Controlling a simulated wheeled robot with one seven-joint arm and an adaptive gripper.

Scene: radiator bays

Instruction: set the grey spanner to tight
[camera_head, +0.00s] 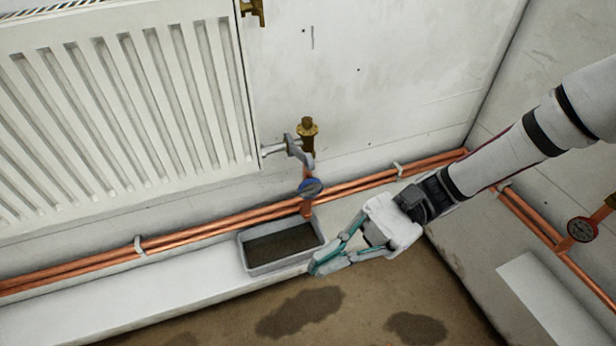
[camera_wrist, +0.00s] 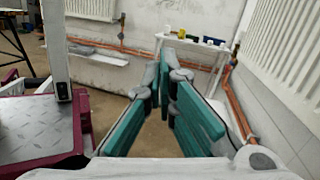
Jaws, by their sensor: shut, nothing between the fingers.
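The grey spanner (camera_head: 299,150) sits on the pipe fitting at the lower right corner of the radiator, slanting down to the right. A brass valve (camera_head: 308,128) stands just behind it, and a blue round handle (camera_head: 311,188) is below it on the copper riser. My gripper (camera_head: 316,267) is shut and empty, low by the front right corner of the grey tray, below and apart from the spanner. In the wrist view my teal fingers (camera_wrist: 165,62) converge at their tips with nothing between them. I cannot make out the spanner in the wrist view.
The white radiator (camera_head: 120,100) fills the upper left. A grey tray (camera_head: 241,252) of dark liquid stands on the ledge (camera_head: 130,302) under the valve. Copper pipes (camera_head: 200,226) run along the wall. Dark wet patches (camera_head: 300,310) mark the floor.

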